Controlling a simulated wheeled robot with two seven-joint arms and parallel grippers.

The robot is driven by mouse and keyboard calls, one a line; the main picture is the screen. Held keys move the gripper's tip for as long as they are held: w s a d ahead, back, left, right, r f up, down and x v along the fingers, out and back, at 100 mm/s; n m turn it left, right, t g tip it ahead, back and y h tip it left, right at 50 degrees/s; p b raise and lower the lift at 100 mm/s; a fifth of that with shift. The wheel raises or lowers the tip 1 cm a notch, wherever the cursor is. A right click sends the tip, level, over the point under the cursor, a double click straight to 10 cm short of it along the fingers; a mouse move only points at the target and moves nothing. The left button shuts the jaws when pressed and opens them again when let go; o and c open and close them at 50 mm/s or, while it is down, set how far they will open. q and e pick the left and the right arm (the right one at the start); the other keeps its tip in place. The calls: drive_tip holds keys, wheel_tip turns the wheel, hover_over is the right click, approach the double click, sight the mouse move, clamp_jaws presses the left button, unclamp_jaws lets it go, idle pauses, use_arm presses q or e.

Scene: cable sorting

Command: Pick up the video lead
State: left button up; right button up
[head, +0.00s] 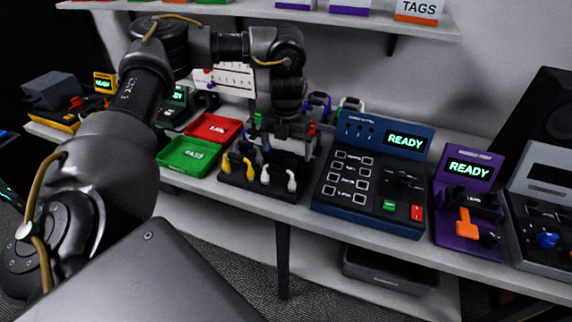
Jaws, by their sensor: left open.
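My left arm reaches in from the left. Its gripper (289,143) points down over the back of a black cable rack (262,187) and is open. Leads with coloured plugs stand in the rack: a yellow one (246,167) at the left, a white one (265,176) in the middle and a pale grey one (291,182) at the right. Behind it, a blue-purple plug (319,101) and a white-green one (351,105) show. No label tells me which is the video lead. My gripper hides part of the rack's back row. My right gripper is out of view.
A red tray (214,127) and a green tray (187,156) lie left of the rack. A blue tester (371,172) reading READY stands close on its right, then a purple tester (467,200) and a grey one (541,205). A shelf (340,20) hangs above.

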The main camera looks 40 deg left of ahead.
use_arm(q)
wheel_tip(320, 180, down, 5)
drive_tip(key=shift+a+r, duration=0.1)
drive_tip(key=c, duration=0.8)
drive_tip(key=shift+o, duration=0.2)
drive_tip(key=shift+r, duration=0.15)
